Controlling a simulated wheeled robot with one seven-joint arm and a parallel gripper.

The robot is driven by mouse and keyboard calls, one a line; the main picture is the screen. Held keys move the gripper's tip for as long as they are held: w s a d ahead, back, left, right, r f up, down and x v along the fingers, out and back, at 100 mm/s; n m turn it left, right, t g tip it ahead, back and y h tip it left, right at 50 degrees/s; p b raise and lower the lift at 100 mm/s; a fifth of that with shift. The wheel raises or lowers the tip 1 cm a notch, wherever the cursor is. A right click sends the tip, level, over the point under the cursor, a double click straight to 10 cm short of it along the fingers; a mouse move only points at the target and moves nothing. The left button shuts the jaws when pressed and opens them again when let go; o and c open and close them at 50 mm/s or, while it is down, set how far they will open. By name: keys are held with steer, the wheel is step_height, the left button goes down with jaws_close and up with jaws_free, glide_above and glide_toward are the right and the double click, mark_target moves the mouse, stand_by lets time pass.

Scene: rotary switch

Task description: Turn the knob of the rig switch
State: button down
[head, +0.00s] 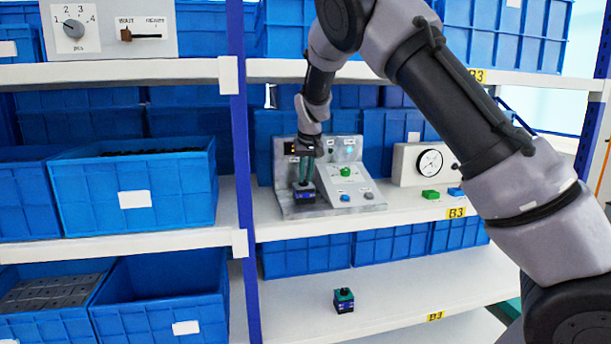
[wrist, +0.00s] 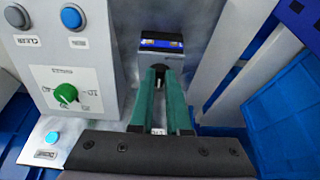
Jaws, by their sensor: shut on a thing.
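The rig (head: 330,183) is a grey console on the middle shelf with a sloped panel. Its green switch knob (head: 345,172) is on the upper part of that panel. The knob also shows in the wrist view (wrist: 66,93), on a white label plate, with nothing touching it. My gripper (head: 304,182) points down over the rig's flat left part. Its green fingers (wrist: 165,72) are shut on the top of a dark block with a blue face (wrist: 161,43). The block (head: 302,197) is low over the rig base; I cannot tell whether it rests there.
A blue button (wrist: 72,18) and a grey button (wrist: 16,16) sit below the knob on the panel. A lit cyan lamp (wrist: 52,137) is above it. A gauge box (head: 408,165) stands to the right. A similar block (head: 343,301) lies on the lower shelf.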

steer(key=shift+a+m, duration=0.1)
steer(key=shift+m, duration=0.2)
steer(key=m, duration=0.1)
steer(key=m+h, duration=0.1)
steer(key=shift+a+m, duration=0.35)
steer(key=shift+m, duration=0.05)
steer(key=m+h, duration=0.1)
steer(key=m, duration=0.1)
steer(key=a+m+h, duration=0.1)
steer(key=m, duration=0.2)
steer(key=shift+w+g, duration=0.1)
steer(key=shift+g, duration=0.2)
steer(key=shift+m, duration=0.4)
steer(key=c, duration=0.9)
jaws_free()
steer(key=shift+a, duration=0.1)
